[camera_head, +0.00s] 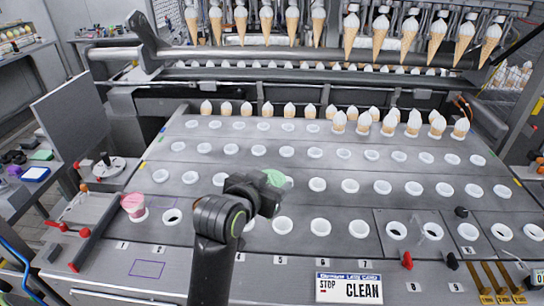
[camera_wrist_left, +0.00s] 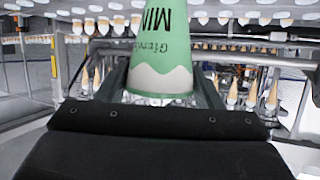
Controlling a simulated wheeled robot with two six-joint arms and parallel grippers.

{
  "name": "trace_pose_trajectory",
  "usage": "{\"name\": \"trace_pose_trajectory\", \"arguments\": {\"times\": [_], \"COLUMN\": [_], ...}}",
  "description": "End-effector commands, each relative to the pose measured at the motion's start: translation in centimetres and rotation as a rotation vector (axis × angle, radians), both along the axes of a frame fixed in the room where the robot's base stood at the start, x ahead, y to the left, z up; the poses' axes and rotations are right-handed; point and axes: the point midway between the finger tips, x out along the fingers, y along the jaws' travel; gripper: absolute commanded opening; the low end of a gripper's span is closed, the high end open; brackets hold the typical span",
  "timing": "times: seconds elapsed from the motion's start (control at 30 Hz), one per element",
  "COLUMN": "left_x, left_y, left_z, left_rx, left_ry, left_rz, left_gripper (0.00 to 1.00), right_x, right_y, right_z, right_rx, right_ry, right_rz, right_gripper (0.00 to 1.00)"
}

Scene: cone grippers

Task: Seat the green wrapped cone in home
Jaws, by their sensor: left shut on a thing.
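My left gripper (camera_head: 268,190) is over the middle of the grey slotted deck, its arm rising from the bottom edge. It is shut on the green wrapped cone (camera_head: 277,177), which shows as a small pale-green patch beyond the jaws. In the left wrist view the cone's mint-green wrapper (camera_wrist_left: 163,40) with dark lettering stands between the fingers (camera_wrist_left: 163,98), with a wavy cream lower band. Its top is cut off by the frame. No place labelled home is readable. My right gripper is not in view.
Rows of white ring holders (camera_head: 318,185) cover the deck. A pink wrapped cone (camera_head: 133,203) sits at the left. White-topped cones (camera_head: 364,122) stand at the back right, and more hang from the rack (camera_head: 350,30) above. A CLEAN sign (camera_head: 348,288) is at the front.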

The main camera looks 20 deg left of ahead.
Motion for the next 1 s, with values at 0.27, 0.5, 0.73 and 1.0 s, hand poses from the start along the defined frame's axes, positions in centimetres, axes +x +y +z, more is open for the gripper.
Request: {"name": "trace_pose_trajectory", "arguments": {"times": [0.27,0.5,0.73,1.0], "left_x": [5.0,6.4,6.5,6.4], "left_y": [-1.1,-1.0,-1.1,-1.1], "left_z": [1.0,0.2,-0.8,-2.6], "left_rx": [-0.005,-0.032,-0.034,-0.033], "left_ry": [-0.002,-0.007,-0.008,-0.009], "left_rz": [-0.157,-0.195,-0.197,-0.196], "left_gripper": [0.49,0.49,0.49,0.49], "right_x": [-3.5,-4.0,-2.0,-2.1], "right_y": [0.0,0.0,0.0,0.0], "right_z": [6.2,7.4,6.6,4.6], "right_rx": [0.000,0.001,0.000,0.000], "right_ry": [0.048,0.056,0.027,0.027], "right_rz": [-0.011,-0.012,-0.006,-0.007], "right_gripper": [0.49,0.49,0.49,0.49]}}
